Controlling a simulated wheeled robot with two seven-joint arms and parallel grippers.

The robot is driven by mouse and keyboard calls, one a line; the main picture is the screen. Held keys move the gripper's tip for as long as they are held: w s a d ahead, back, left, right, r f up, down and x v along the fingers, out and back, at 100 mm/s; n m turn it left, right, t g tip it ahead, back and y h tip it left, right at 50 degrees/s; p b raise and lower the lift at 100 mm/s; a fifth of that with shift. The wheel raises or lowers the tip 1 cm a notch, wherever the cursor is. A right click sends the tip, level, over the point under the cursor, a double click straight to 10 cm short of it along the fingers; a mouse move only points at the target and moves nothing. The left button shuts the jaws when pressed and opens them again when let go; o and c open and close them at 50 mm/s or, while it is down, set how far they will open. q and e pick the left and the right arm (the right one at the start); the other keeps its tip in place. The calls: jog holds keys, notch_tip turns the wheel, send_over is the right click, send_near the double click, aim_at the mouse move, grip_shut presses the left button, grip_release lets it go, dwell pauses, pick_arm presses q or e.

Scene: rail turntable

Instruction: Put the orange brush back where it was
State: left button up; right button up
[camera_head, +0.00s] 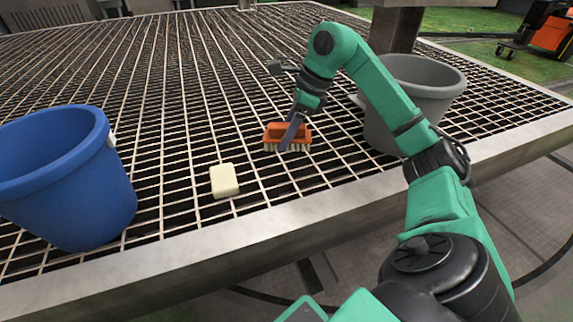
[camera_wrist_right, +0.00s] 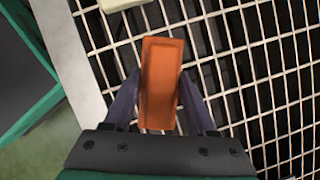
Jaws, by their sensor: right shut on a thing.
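The orange brush (camera_head: 276,136) with pale bristles is on or just above the metal grating, between the blue bucket and the grey bucket. I cannot tell whether its bristles touch the grating. My right gripper (camera_head: 290,138) is shut on the brush. In the right wrist view the brush (camera_wrist_right: 160,85) lies lengthwise between the two dark fingers of the right gripper (camera_wrist_right: 160,105), and one finger sits on each side of it. My left gripper is not in view.
A blue bucket (camera_head: 75,180) stands at the left and a grey bucket (camera_head: 425,80) at the right behind my right arm. A pale soap bar (camera_head: 224,180) lies on the grating (camera_head: 180,90) near its front metal edge (camera_head: 200,255). The grating behind the brush is clear.

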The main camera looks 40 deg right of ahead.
aim_at(287, 165)
notch_tip(287, 165, down, 6)
jog(key=b, duration=0.3)
jog(key=shift+f+b, duration=0.25)
jog(key=shift+b, duration=0.05)
jog(key=shift+r, duration=0.2)
jog(key=shift+f, duration=0.2)
jog(key=o, duration=1.2)
jog(key=shift+r, duration=0.1)
